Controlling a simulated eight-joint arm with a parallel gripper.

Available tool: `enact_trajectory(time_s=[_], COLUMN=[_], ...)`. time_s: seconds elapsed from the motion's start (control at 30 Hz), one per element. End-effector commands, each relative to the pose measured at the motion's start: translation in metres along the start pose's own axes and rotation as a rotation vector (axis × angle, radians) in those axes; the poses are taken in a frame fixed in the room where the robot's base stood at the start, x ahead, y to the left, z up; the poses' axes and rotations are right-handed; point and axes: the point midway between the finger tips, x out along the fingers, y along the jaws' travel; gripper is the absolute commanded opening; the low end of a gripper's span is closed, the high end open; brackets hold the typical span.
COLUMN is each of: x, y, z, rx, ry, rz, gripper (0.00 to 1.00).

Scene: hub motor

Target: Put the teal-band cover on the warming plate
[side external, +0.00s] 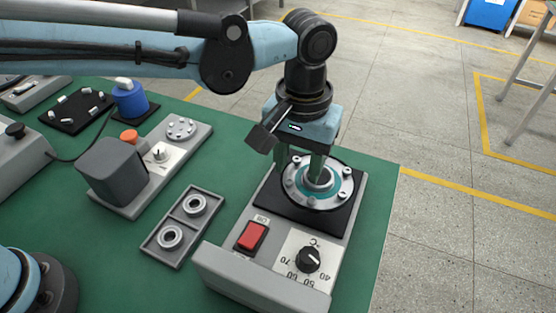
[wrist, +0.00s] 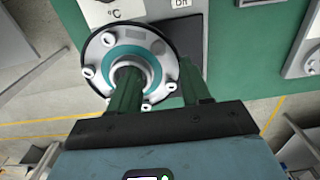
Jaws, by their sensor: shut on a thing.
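The teal-band cover (side external: 342,190) is a round silver flange with several bolt holes, a teal ring and a raised central hub. It lies flat over the black square warming plate (side external: 268,202); whether it touches it I cannot tell. My gripper (side external: 298,165) points down at it, one green finger at the hub and the other towards the outer left edge. In the wrist view, my gripper (wrist: 160,92) is shut on the cover (wrist: 97,52), with one finger overlapping the hub and the other beyond the rim. The fingertips are partly hidden.
The warmer's grey housing (side external: 225,268) carries a red switch (side external: 252,236) and a black temperature dial (side external: 308,259). To its left are a tray (side external: 183,223) with two rings, a grey box with an orange button (side external: 128,136), and a blue cylinder (side external: 128,100). The table's right edge is close.

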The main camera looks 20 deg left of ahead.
Motion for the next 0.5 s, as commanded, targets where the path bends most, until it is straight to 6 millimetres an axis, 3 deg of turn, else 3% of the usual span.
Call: enact_trajectory(time_s=[0.2,0.5], x=[0.024,0.045], y=[-0.015,-0.020], z=[-0.037,-0.048], rx=[-0.002,0.000], ry=[0.000,0.000], rz=[0.000,0.000], gripper=[0.14,0.14])
